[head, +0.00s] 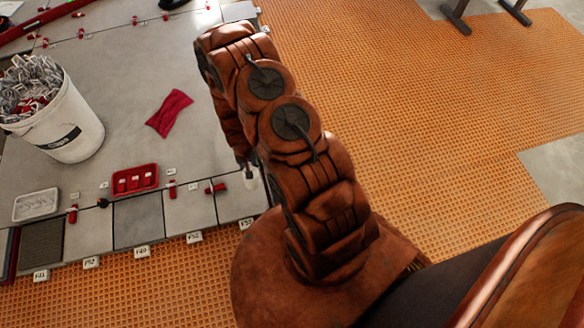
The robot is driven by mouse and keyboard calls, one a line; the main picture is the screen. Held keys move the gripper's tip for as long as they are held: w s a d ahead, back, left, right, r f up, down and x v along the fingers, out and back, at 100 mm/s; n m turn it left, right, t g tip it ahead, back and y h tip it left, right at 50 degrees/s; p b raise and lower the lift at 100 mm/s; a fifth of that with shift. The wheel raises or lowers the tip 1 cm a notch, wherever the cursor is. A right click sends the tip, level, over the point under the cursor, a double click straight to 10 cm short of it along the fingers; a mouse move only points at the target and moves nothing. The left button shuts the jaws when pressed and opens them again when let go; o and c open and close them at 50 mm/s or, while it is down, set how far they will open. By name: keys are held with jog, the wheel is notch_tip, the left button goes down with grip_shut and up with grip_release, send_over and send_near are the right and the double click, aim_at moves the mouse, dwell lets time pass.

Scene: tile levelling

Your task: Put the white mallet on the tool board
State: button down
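My gripper (246,168) is at the end of my brown arm, low over the right edge of the tiled area. The arm hides most of it, and I cannot make out its fingers. A small whitish piece (250,180) shows just below it. It may be part of the white mallet, but too little shows to be sure, or to tell whether it is held. No tool board can be clearly made out in the head view.
A white bucket (75,135) full of clips stands at the left. A red cloth (169,112), a red tray (135,180) and a white tray (36,204) lie on the grey tiles. Red clips stand along the joints. Orange matting (400,80) is clear at the right.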

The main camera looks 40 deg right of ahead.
jog(key=shift+s+d+f, duration=0.1)
jog(key=shift+d+f, duration=0.2)
jog(key=shift+f, duration=0.4)
jog(key=d+b, duration=0.1)
jog(key=d, duration=0.4)
jog(key=w+d+f+b, duration=0.1)
jog(key=d+b, duration=0.1)
jog(key=d, duration=0.3)
jog(key=w+d+b, duration=0.1)
jog(key=d+b, duration=0.1)
jog(key=d, duration=0.3)
jog(key=shift+w+d+f, duration=0.15)
jog(key=shift+w+d, duration=0.05)
jog(key=shift+f+b, duration=0.95)
jog(key=shift+f, duration=0.85)
jog(key=shift+r, duration=0.1)
jog(key=c, duration=1)
grip_release()
